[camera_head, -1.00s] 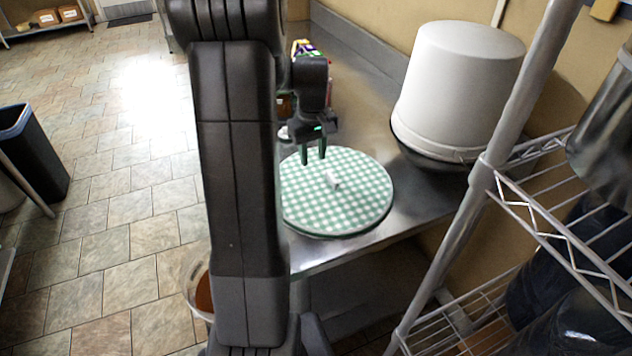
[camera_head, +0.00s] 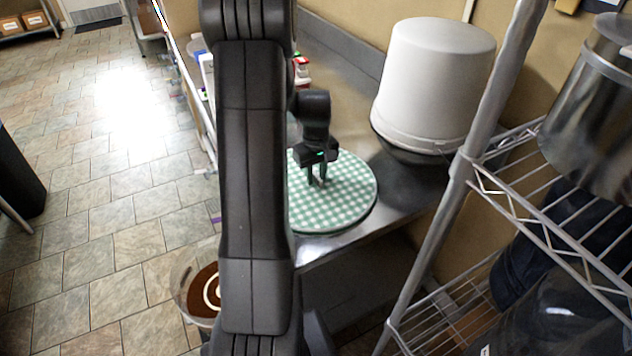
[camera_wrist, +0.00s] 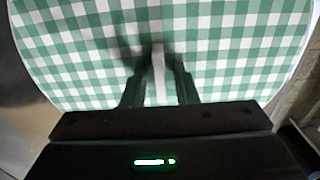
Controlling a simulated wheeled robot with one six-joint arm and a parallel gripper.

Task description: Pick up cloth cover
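The cloth cover (camera_head: 345,205) is a round, green-and-white checked piece lying flat on the steel counter; my arm hides its left edge in the head view. It also fills most of the wrist view (camera_wrist: 230,50). A small white tab (camera_wrist: 158,75) stands up at its middle. My gripper (camera_head: 318,184) points down over the cover at the tab. In the wrist view my gripper (camera_wrist: 160,92) has its two fingers apart, one on each side of the tab, with gaps showing. I cannot tell whether the fingertips touch the cloth.
A large white upturned bucket (camera_head: 435,85) stands on the counter (camera_head: 400,195) behind and right of the cover. A wire shelf (camera_head: 530,190) with a metal pot (camera_head: 600,110) stands at the right. A clear container with brown contents (camera_head: 203,292) sits low at the left, beside my arm.

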